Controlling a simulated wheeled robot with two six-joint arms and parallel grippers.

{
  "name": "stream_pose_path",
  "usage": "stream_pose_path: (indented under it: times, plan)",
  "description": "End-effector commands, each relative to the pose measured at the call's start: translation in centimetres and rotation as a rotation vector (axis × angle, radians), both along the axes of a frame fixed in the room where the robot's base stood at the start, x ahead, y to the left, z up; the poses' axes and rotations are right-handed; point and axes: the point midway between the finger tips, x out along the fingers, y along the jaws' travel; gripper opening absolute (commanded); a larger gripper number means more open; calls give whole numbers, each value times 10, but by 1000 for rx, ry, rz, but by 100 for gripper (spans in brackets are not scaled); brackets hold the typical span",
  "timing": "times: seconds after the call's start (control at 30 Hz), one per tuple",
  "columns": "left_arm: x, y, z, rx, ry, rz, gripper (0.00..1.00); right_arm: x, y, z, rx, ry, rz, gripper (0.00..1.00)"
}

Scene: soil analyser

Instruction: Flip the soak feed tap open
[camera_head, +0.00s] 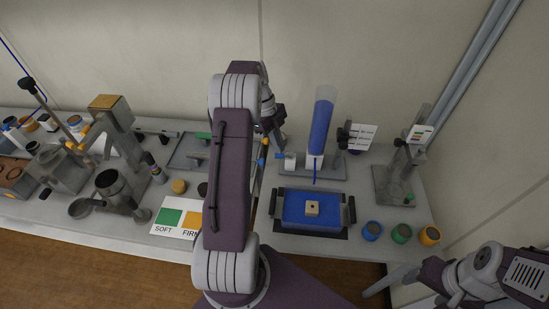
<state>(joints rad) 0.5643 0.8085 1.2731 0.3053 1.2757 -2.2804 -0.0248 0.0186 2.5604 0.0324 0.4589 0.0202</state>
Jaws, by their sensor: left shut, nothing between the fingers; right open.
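The soak feed stand holds an upright clear tube of blue liquid (321,122). Low on its left is a pale tap body (289,161) with a small blue lever (279,156), which looks roughly level. A thin blue outlet runs down from the tube toward a blue-filled tray (285,193), where a small beige block (312,208) sits. My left gripper (276,138) is shut and empty, just above and behind the tap lever; contact cannot be told. My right gripper (385,282) is open and empty at the lower right, off the table's front edge.
Blue, green and orange-topped jars (401,233) stand right of the tray. A grey test stand (393,185) is at the right. A SOFT/FIRM card (178,220) lies left of my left arm, with several instruments beyond. My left arm hides the table's middle.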

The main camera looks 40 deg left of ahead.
Motion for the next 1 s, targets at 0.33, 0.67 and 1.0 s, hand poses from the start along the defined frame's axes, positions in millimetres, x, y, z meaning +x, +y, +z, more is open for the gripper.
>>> stream_pose_path:
  times: [0.33,0.67,1.0]
  plan:
    - [9,8,33,-1,4,-1,0,0,0,3,0,0,0,65]
    - [9,7,33,-2,5,-2,0,0,0,3,0,0,0,65]
    - [25,-21,56,24,-41,-77,0,0,0,3,0,0,0,65]
